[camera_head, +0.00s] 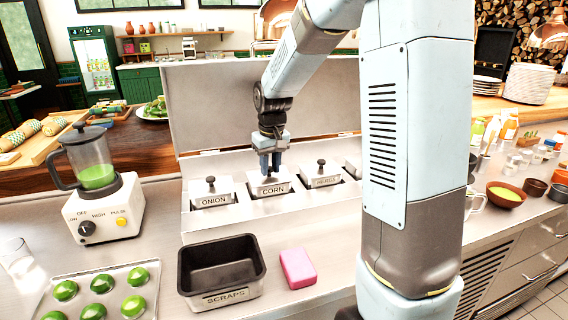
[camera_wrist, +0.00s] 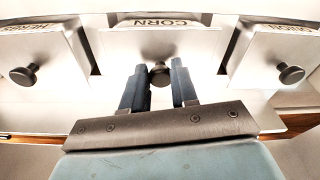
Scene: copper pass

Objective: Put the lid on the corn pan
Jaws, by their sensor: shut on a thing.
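The corn pan, labelled CORN (camera_head: 272,189), sits in the middle of the steel rail. Its lid (camera_head: 262,181) lies over the pan opening and looks level. My gripper (camera_head: 270,168) is directly above it, fingers pointing down and shut around the lid's dark knob. In the wrist view my gripper (camera_wrist: 160,80) has a finger on each side of the knob (camera_wrist: 160,73), with the CORN label (camera_wrist: 165,22) beyond. I cannot tell whether the lid is fully seated.
Lidded pans marked ONION (camera_head: 212,200) and HERBS (camera_head: 324,182) flank the corn pan closely. A raised steel panel (camera_head: 215,105) stands behind. The black SCRAPS bin (camera_head: 222,298), a pink sponge (camera_head: 297,268) and a blender (camera_head: 97,190) stand in front and left.

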